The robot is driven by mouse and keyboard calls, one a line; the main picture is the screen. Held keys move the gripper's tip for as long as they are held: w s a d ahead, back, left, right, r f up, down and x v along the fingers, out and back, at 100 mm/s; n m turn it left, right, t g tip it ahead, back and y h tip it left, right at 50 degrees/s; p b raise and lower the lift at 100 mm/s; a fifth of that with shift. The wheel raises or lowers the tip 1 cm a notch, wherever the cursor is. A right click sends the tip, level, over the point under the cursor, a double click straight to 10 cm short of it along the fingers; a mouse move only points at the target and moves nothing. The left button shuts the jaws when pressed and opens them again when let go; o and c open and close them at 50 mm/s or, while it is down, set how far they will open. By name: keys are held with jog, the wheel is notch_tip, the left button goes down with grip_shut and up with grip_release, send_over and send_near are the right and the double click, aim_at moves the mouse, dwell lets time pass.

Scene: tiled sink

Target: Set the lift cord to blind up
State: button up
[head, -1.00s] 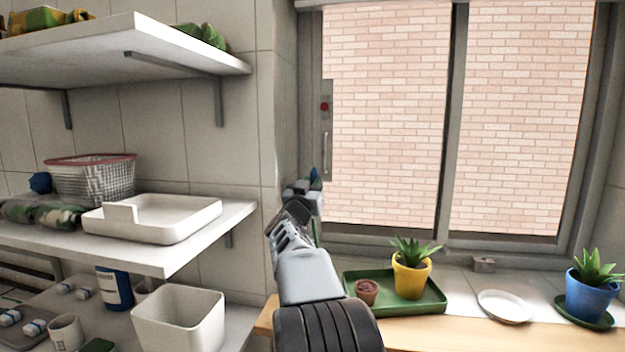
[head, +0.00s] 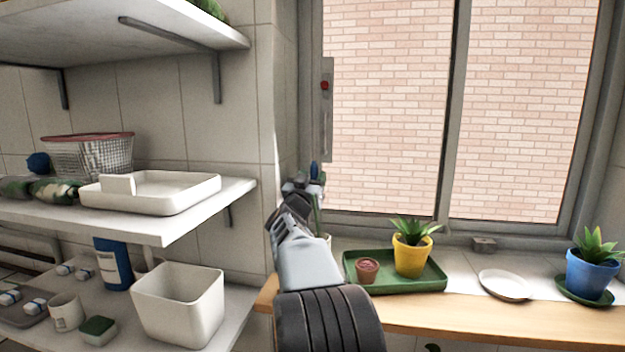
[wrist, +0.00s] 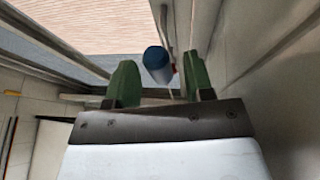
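A blue cylindrical pull, apparently the end of the lift cord, shows beside the left window frame in the head view (head: 314,170). It also shows in the wrist view (wrist: 157,64), with a thin pale line running up near it. My gripper (head: 304,188) is at the lower left corner of the window, close to the pull. In the wrist view its two green fingers (wrist: 160,82) are apart, and the blue pull appears in the gap between them. I cannot tell whether either finger touches it. A grey strip with a red mark (head: 324,86) is on the left window frame above.
A green tray (head: 430,285) with a yellow plant pot (head: 412,260) and a small brown pot (head: 367,270) lies right of my arm on the sill. A white plate (head: 505,285) and blue pot (head: 592,275) are farther right. Shelves (head: 240,190) stand at left.

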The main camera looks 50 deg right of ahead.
aim_at(313, 165)
jog(key=shift+r, duration=0.1)
notch_tip(313, 165, up, 3)
jog(key=shift+p, duration=0.4)
jog(key=s+a+r+p, duration=0.1)
jog(key=s+a+r, duration=0.8)
jog(key=s+r, duration=0.1)
jog(key=shift+s, duration=0.4)
jog(key=shift+f, duration=0.1)
